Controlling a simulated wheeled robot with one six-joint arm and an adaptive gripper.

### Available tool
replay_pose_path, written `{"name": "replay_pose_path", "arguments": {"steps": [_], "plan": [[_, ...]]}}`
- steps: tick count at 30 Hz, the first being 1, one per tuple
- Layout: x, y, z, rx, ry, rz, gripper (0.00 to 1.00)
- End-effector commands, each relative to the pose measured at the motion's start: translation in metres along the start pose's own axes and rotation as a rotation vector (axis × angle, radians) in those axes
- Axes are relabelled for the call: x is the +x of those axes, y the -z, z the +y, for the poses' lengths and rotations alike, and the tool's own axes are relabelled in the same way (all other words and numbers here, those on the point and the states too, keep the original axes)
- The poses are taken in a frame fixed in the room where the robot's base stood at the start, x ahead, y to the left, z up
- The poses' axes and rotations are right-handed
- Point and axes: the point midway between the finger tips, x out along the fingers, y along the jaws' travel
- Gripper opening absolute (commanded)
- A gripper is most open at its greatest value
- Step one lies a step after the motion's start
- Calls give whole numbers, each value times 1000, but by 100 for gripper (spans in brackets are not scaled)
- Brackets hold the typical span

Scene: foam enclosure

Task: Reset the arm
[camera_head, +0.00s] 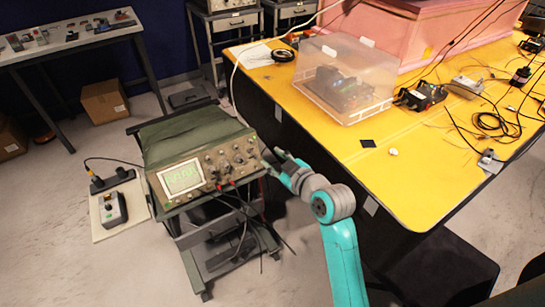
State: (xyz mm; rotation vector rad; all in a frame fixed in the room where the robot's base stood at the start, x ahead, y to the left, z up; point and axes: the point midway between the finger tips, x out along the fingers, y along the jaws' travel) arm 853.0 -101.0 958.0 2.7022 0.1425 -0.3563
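My arm (341,255) rises from the bottom of the view, teal with grey joints. It bends at a grey joint and points up and to the left. My gripper (272,160) is at its end, in front of the right side of an oscilloscope (183,177) on a cart. The fingers look spread apart with nothing seen between them. I cannot tell whether they touch the oscilloscope's front.
A yellow table (425,190) with a clear plastic box (345,95), a pink foam enclosure (390,32) and cables stands close on the right. Black leads hang from the oscilloscope. A switch box (112,209) lies on a board at left. Bare floor shows at lower left.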

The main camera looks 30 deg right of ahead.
Motion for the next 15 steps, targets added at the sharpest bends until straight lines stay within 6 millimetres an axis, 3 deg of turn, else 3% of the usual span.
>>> {"name": "replay_pose_path", "arguments": {"steps": [9,15], "plan": [[-1,-3,-3,6,-1,-2,39],[-20,-32,-32,64,-17,-20,39]]}}
